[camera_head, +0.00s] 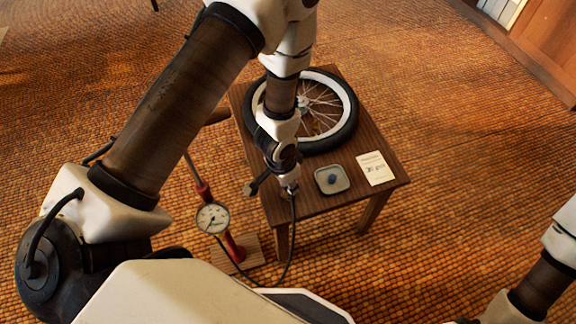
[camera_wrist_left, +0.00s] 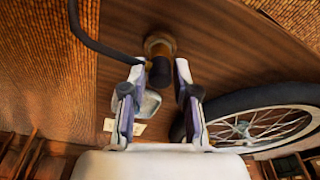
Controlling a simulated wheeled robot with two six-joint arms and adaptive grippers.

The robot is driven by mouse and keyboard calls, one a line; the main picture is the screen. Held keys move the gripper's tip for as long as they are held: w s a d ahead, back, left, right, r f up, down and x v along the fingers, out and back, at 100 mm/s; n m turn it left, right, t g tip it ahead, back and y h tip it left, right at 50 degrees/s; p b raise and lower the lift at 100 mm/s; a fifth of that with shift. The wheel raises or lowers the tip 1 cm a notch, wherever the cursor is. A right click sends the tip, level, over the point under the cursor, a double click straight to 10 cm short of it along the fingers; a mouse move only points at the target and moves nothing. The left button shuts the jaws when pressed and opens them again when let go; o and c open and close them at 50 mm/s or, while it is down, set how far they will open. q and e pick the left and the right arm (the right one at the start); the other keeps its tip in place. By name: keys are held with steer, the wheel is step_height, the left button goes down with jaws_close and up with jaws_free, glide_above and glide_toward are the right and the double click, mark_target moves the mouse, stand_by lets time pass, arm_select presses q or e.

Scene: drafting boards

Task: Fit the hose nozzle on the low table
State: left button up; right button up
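The hose nozzle (camera_wrist_left: 160,73) has a dark body and an amber section, with its black hose leaving to the left in the left wrist view. My left gripper (camera_wrist_left: 160,68) has a fingertip close on each side of the nozzle and looks shut on it. In the head view my left gripper (camera_head: 288,186) is over the near left part of the low table (camera_head: 322,214). The black hose (camera_head: 292,235) runs down from it past the table's front edge. A round brass-coloured piece (camera_wrist_left: 159,42) shows beyond the nozzle; whether they touch is unclear. My right gripper is out of view.
A white-walled wheel (camera_head: 346,128) lies at the table's back. A small dish (camera_head: 344,186) with a blue object and a printed card (camera_head: 375,167) lie to the right. A red floor pump with a gauge (camera_head: 212,217) stands left of the table. Floor at the right is clear.

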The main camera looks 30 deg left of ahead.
arm_select(q)
steer(key=shift+o, duration=0.5)
steer(key=shift+r, duration=0.1)
step_height(320, 180, up, 12)
steer(key=s, duration=0.1)
steer(key=shift+s+a, duration=0.35)
steer(key=shift+a, duration=0.05)
